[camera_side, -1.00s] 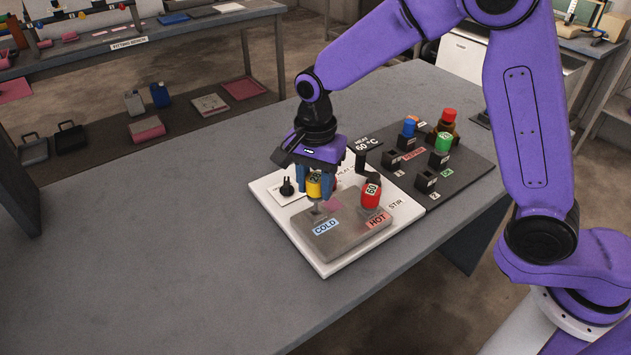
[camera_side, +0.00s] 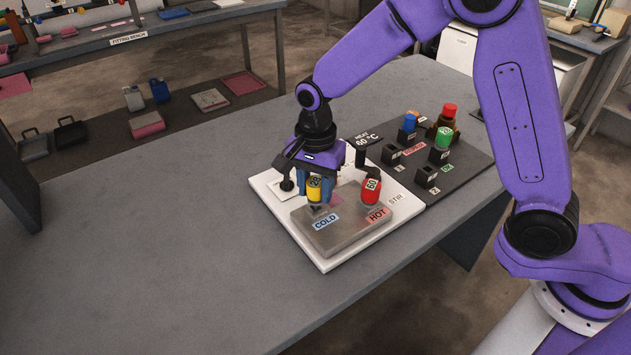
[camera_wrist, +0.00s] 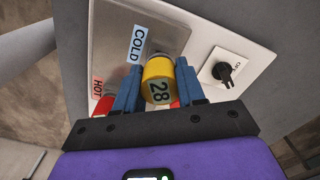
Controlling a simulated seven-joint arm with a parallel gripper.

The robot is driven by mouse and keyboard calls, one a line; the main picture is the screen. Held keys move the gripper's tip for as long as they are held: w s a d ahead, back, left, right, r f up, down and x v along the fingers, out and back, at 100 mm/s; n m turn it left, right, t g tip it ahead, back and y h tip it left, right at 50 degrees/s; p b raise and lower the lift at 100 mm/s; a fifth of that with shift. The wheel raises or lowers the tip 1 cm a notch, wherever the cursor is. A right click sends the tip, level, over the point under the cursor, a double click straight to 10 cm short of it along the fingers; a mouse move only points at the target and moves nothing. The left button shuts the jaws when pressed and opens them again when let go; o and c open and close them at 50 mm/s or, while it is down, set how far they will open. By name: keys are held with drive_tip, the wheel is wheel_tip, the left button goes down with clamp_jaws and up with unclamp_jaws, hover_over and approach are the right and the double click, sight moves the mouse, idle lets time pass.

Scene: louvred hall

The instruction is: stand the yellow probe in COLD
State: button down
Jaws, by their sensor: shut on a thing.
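The yellow probe (camera_side: 315,190), marked 28, is between the blue fingers of my gripper (camera_side: 314,184), which is shut on it. It is upright over the metal plate (camera_side: 348,237), just behind the COLD label (camera_side: 326,221). Its lower end is partly hidden, so I cannot tell whether it is in a hole. The wrist view shows the yellow probe (camera_wrist: 158,82) between the fingers, beside the COLD label (camera_wrist: 137,45). A red probe (camera_side: 371,191), marked 60, stands behind the HOT label (camera_side: 377,215).
The white base (camera_side: 323,262) carries a black knob (camera_side: 287,185) left of my gripper. The table's left part is clear.

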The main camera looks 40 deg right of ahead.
drive_tip(key=shift+f, duration=0.75)
drive_tip(key=c, duration=0.6)
unclamp_jaws()
drive_tip(key=shift+r, duration=2.55)
